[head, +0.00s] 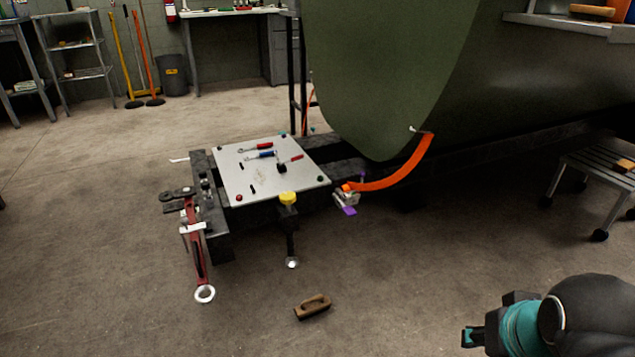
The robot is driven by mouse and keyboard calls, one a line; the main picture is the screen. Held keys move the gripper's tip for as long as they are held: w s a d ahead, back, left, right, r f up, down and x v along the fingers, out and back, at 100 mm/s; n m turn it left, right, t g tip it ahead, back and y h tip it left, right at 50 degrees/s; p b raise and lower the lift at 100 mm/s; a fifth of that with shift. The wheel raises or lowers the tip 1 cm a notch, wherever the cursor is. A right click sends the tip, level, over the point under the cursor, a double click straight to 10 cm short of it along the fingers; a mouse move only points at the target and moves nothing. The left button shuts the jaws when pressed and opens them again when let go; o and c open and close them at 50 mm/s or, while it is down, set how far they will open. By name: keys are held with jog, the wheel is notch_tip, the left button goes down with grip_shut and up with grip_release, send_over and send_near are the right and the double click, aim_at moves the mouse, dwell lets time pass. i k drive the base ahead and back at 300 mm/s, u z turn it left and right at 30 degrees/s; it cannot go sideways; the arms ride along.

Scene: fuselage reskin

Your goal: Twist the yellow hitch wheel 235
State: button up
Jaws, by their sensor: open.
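The yellow hitch wheel (288,198) is a small yellow knob near the middle of the view. It sits on top of a dark upright post at the front edge of the trailer frame, by the corner of a pale plate. The post (290,240) runs down to a small round light foot near the floor. My gripper (489,320) is at the lower right, black and teal, open and partly hidden by its own arm. It is well to the right of the wheel and nearer to me, touching nothing. I see nothing between its jaws.
The pale plate (262,172) holds several hand tools. A red bar (195,240) with a ring hangs at the frame's left. An orange strap (400,170) runs to the green fuselage (390,70). A brown block (313,307) lies on the floor. A step stool (600,172) stands right.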

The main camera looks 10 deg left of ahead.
aim_at(287, 197)
jog(key=u, duration=0.1)
jog(key=i, duration=0.7)
jog(key=u, duration=0.75)
jog(key=i, duration=0.4)
jog(key=u, duration=0.4)
